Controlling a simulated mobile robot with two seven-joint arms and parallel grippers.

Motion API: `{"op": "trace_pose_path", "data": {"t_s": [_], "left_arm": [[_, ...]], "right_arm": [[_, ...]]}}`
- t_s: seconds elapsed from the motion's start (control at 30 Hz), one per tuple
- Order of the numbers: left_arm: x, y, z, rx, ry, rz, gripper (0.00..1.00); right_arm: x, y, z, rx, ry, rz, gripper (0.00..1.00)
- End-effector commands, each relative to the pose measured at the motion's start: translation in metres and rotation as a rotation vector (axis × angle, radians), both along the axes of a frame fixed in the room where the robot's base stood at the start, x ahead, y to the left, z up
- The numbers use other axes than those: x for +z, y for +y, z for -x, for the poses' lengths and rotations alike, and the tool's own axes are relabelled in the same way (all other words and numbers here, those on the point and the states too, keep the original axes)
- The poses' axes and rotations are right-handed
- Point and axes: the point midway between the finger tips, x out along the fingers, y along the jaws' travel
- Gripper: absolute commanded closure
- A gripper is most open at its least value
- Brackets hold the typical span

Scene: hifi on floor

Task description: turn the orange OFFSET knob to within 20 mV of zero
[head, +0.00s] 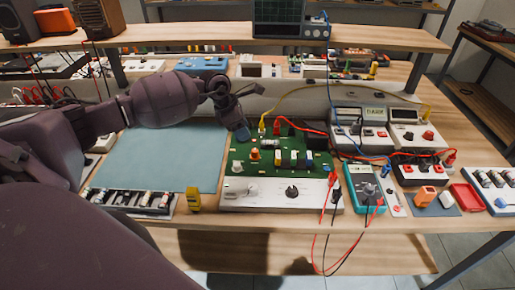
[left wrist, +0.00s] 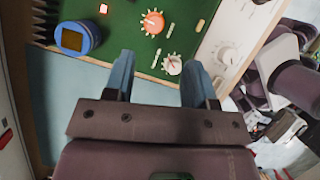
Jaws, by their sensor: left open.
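The orange knob (head: 254,153) stands upright on the left part of the green circuit board (head: 310,185). In the left wrist view the orange knob (left wrist: 153,22) has a ring of pale marks, and a white knob (left wrist: 172,64) sits nearer the fingers. My left gripper (head: 238,110) is at the board's far left corner, beyond the orange knob and apart from it. In the left wrist view its fingers (left wrist: 160,82) are spread with nothing held between them. The bench meter (head: 360,122) has a lit display, too small to read surely. My right gripper is not seen.
A blue round part (left wrist: 77,38) stands on the board near the left gripper. Red, yellow and black leads run across the board's right side. A teal multimeter (head: 364,188) stands right of it. A blue-grey mat (head: 165,158) lies clear at left.

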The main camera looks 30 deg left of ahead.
Motion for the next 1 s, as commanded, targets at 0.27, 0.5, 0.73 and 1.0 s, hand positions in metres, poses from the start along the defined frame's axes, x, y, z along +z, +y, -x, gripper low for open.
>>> {"op": "trace_pose_path", "data": {"t_s": [0.27,0.5,0.73,1.0], "left_arm": [[-0.018,0.0,-0.006,-0.006,0.007,-0.03,0.49],[-0.056,-0.011,-0.017,-0.003,0.007,-0.027,0.49],[-0.085,-0.021,-0.025,-0.005,0.005,-0.028,0.49],[-0.098,-0.024,-0.029,-0.004,0.004,-0.029,0.49]], "right_arm": [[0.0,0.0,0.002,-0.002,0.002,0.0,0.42],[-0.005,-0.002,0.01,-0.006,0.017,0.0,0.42],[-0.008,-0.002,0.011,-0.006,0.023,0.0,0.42],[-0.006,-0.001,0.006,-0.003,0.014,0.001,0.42]]}}
